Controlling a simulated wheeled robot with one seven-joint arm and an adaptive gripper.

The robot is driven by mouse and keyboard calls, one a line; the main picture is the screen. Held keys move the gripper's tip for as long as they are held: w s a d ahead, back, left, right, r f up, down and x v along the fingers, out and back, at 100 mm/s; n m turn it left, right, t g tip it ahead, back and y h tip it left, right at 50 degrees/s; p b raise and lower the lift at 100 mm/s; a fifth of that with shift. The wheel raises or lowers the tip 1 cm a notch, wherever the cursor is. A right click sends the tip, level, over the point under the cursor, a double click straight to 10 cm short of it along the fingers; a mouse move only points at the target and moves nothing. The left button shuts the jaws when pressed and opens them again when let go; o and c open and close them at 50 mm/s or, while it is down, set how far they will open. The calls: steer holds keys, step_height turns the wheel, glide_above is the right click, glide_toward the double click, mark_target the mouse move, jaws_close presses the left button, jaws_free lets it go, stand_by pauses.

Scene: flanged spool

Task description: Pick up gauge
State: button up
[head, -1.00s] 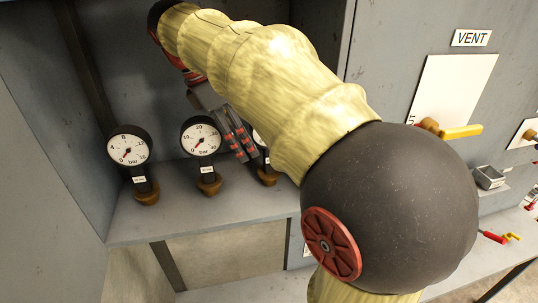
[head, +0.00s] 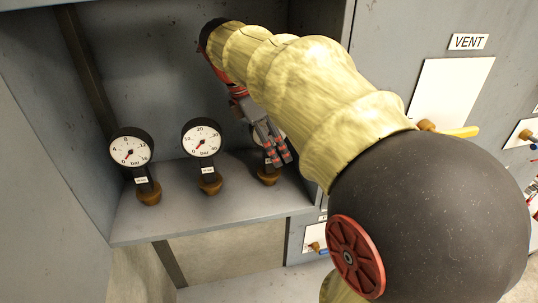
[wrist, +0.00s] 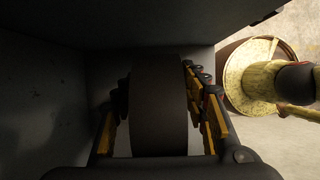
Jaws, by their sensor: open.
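Three round gauges with white dials and dark rims stand upright on brass-coloured bases on a grey shelf: a left gauge (head: 131,147), a middle gauge (head: 202,138) and a right gauge (head: 268,176). My gripper (head: 278,156) is in front of the right gauge in the head view and hides most of its dial. In the wrist view, a dark rounded body, seemingly the right gauge (wrist: 158,115), lies between the two spread fingers of my gripper (wrist: 155,85). The fingers are open on either side of it. Whether either finger touches it cannot be told.
The gauges stand on a grey shelf (head: 225,220) inside a recess with side and back walls. A panel to the right carries a VENT label (head: 468,42) and a yellow-handled valve (head: 459,131). Shelf room is free in front of the gauges.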

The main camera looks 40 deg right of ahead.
steer(key=shift+c, duration=0.5)
jaws_close()
steer(key=shift+r, duration=0.1)
stand_by(0.4)
